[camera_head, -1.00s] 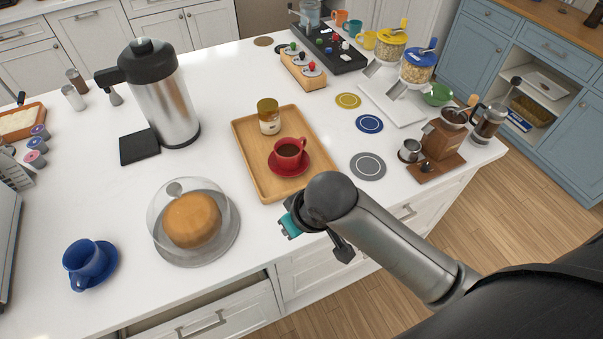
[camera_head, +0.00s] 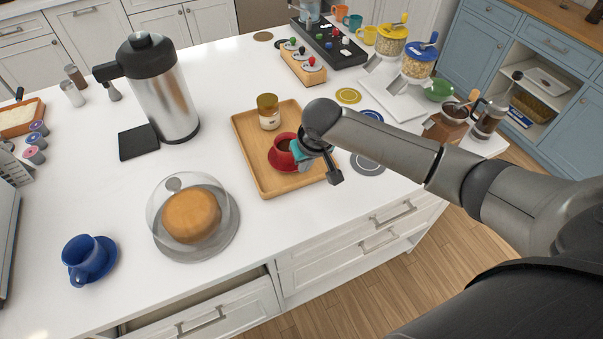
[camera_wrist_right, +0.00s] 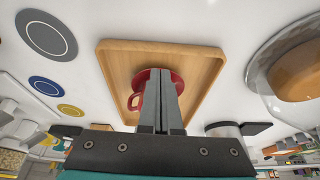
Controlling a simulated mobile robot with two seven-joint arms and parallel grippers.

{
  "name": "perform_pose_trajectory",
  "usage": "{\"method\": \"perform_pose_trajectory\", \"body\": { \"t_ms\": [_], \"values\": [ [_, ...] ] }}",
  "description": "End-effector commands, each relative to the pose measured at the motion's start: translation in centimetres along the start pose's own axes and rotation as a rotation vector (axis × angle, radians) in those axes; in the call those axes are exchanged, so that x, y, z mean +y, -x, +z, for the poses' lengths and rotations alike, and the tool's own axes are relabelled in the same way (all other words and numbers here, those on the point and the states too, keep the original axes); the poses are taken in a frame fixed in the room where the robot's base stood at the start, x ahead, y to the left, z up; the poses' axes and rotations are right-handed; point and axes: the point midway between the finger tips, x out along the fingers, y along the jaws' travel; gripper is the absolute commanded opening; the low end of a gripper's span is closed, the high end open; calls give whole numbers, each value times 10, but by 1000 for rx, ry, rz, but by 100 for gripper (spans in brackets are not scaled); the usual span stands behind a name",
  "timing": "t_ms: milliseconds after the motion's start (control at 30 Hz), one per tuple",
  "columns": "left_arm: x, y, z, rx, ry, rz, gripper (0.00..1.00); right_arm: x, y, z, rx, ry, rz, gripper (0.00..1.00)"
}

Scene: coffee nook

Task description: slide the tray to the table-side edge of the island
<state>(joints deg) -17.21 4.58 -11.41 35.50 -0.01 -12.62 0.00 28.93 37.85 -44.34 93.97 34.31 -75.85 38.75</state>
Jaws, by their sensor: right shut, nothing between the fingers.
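The wooden tray (camera_head: 252,160) lies on the white island top, near its front edge. A jar with a brown lid (camera_head: 268,112) stands on its far part, and a red cup on a red saucer (camera_head: 277,157) sits on its near right part. The tray also shows in the right wrist view (camera_wrist_right: 115,66), where the closed fingers cover part of the red saucer (camera_wrist_right: 175,76). My right gripper (camera_head: 303,160) is shut and empty, by the cup at the tray's right side. Its fingertips (camera_wrist_right: 161,130) point toward the tray; I cannot tell whether they touch anything. My left gripper is out of view.
A glass-domed cake (camera_head: 192,216) stands left of the tray, with a blue cup (camera_head: 82,258) further left. A steel jug (camera_head: 164,95) stands behind. Round coasters (camera_head: 367,167) and a coffee grinder (camera_head: 447,125) are to the right.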

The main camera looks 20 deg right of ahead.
Motion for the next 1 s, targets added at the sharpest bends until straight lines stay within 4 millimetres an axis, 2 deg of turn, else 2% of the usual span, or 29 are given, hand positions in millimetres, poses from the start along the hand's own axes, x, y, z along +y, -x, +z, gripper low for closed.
{"method": "perform_pose_trajectory", "body": {
  "t_ms": [33, 200, 400, 600, 1000],
  "values": [
    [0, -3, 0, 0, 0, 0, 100, 0, -10, 1, -1, -1, 1, 0],
    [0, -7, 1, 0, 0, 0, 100, 0, -36, 1, -2, 1, 0, 0],
    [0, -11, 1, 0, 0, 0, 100, -1, -55, 0, 1, 1, -1, 0],
    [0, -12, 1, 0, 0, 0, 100, -1, -62, 0, 1, 3, 0, 0],
    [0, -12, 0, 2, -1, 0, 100, 0, -62, -1, 0, 2, 0, 0]
  ]
}}
